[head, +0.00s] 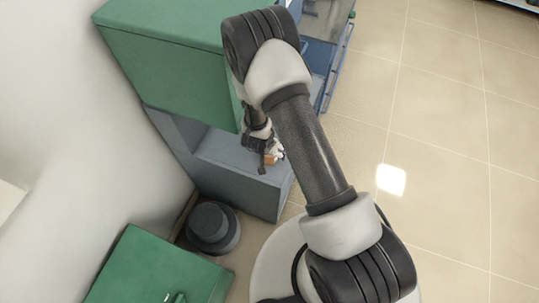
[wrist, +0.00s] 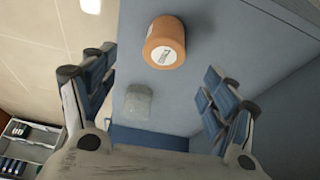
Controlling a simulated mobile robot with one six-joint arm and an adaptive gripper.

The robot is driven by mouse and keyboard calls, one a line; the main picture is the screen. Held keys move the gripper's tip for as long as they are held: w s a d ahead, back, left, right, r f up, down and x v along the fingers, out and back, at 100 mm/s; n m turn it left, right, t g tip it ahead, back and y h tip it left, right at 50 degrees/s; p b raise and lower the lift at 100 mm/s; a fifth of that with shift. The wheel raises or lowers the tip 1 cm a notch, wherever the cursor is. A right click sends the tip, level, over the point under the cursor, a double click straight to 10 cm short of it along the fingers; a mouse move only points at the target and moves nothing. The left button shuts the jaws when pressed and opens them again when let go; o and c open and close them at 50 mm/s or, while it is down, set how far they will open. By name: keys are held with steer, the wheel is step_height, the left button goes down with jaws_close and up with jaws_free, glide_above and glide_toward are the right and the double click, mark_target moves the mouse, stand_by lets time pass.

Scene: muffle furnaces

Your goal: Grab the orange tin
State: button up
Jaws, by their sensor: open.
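The orange tin (wrist: 166,44) has a pale label with dark print. It rests on the blue-grey shelf surface in the upper middle of the wrist view. In the head view a small orange patch (head: 270,158) shows beside my gripper (head: 262,150), partly hidden. In the wrist view my gripper (wrist: 158,66) is open, with one finger at each side of the picture. The tin lies beyond and between the spread fingers, with clear gaps to both. Nothing is held.
A small greyish, cloudy container (wrist: 138,102) stands near the tin, closer to my palm. In the head view a green cabinet (head: 165,30) overhangs the grey-blue shelf (head: 235,180). A dark round object (head: 212,227) and a green box (head: 155,270) are lower left. Tiled floor (head: 440,100) is open on the right.

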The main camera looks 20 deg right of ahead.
steer(key=b+x, duration=0.1)
steer(key=x, duration=0.4)
steer(key=shift+f, duration=0.25)
steer(key=shift+w+a+b+x, duration=0.1)
steer(key=shift+b+x, duration=0.45)
steer(key=shift+x, duration=0.8)
steer(key=shift+w+a+b+x, duration=0.15)
steer(key=shift+b+x, duration=0.35)
steer(key=shift+x, duration=0.85)
steer(key=shift+r, duration=0.1)
steer(key=c, duration=1.2)
